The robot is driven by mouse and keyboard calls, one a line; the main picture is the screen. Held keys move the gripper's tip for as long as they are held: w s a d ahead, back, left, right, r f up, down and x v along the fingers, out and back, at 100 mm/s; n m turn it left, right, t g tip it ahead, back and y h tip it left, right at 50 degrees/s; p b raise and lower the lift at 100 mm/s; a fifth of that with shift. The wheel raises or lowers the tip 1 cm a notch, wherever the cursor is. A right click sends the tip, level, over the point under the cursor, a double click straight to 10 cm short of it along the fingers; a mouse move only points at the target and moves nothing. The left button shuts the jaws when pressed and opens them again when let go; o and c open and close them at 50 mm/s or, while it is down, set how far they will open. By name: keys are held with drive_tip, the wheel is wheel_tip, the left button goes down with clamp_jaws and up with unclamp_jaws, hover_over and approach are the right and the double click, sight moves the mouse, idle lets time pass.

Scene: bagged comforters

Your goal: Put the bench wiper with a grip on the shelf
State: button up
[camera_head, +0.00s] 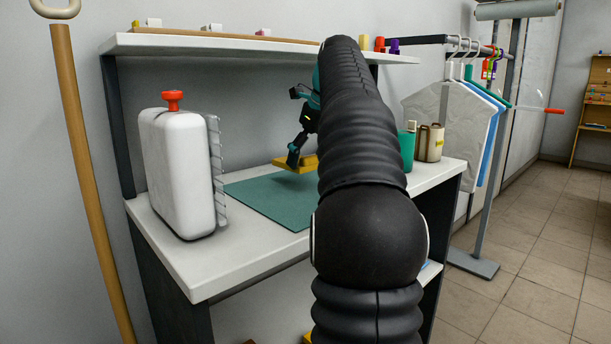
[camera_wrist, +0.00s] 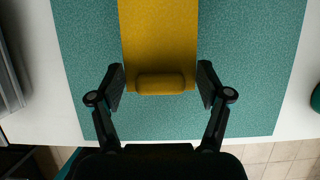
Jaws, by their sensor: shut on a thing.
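The yellow bench wiper (camera_head: 283,162) is at the green mat on the white workbench; I cannot tell if it touches the mat or hangs just above it. In the wrist view the wiper (camera_wrist: 160,35) shows as a long yellow piece with a rounded grip (camera_wrist: 160,84) at its near end. My gripper (camera_head: 295,157) is shut on the wiper, with one finger at each side of it in the wrist view (camera_wrist: 160,80). The white shelf (camera_head: 220,47) runs above the back of the bench. My arm hides part of the shelf and bench.
A white canister with a red knob (camera_head: 178,170) stands on the left of the bench. Small items and a wooden strip (camera_head: 225,34) lie on the shelf. A clothes rack (camera_head: 480,200) stands right.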

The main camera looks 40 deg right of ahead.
sight(306, 188)
drive_tip(key=shift+w+f, duration=0.35)
drive_tip(key=shift+f, duration=0.05)
drive_tip(key=shift+f+b, duration=0.5)
drive_tip(key=shift+f, duration=1.3)
drive_tip(key=o, duration=1.1)
drive_tip(key=shift+f, duration=0.1)
